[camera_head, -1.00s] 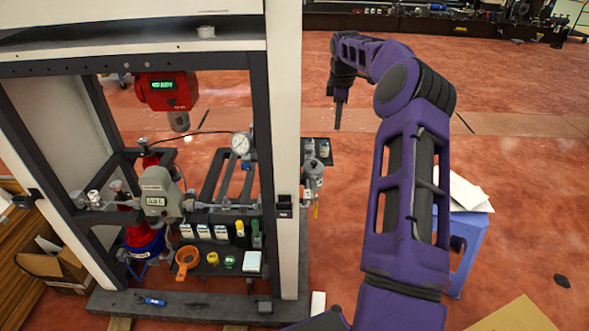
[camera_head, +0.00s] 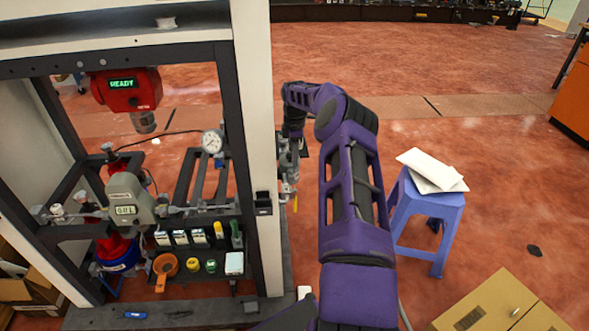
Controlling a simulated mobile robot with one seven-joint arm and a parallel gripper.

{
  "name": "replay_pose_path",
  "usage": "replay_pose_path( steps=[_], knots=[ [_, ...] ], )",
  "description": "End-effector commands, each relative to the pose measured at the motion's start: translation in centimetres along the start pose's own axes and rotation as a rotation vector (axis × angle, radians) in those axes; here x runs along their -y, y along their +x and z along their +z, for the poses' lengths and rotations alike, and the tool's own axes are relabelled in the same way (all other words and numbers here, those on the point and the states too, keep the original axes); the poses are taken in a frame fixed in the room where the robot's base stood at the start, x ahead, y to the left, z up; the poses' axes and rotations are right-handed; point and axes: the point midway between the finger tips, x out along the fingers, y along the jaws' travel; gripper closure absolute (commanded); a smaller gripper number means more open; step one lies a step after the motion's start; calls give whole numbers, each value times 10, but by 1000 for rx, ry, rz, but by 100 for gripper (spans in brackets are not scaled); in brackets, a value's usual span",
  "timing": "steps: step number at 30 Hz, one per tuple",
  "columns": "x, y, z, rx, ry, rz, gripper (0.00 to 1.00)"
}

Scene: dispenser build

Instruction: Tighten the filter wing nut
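The dispenser's filter assembly (camera_head: 289,186), with grey metal fittings and a small yellow piece below, sits on the outer right side of the white post. The wing nut is too small and too covered by my arm to make out. My gripper (camera_head: 294,153) points down at the end of the purple arm, just above and in front of these fittings. Whether it touches them cannot be told. Its fingers are dark and blurred into the fittings, so their opening does not show.
The white post (camera_head: 252,110) stands close left of my gripper. Inside the frame are a red display unit (camera_head: 126,88), a pressure gauge (camera_head: 212,141) and a grey meter (camera_head: 128,198). A blue stool (camera_head: 430,207) with white sheets and a cardboard box (camera_head: 490,307) stand to the right.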

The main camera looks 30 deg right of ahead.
Motion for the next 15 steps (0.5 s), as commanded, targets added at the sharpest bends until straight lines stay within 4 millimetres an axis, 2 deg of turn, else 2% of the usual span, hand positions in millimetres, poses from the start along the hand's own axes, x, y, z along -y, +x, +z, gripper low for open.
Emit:
replay_pose_path(
  steps=[1,6,10,15],
  knots=[
    [0,12,0,0,1,-3,62],
    [0,37,0,-1,0,0,62],
    [0,47,0,0,0,-1,62],
    [0,51,0,0,0,1,62]
  ],
)
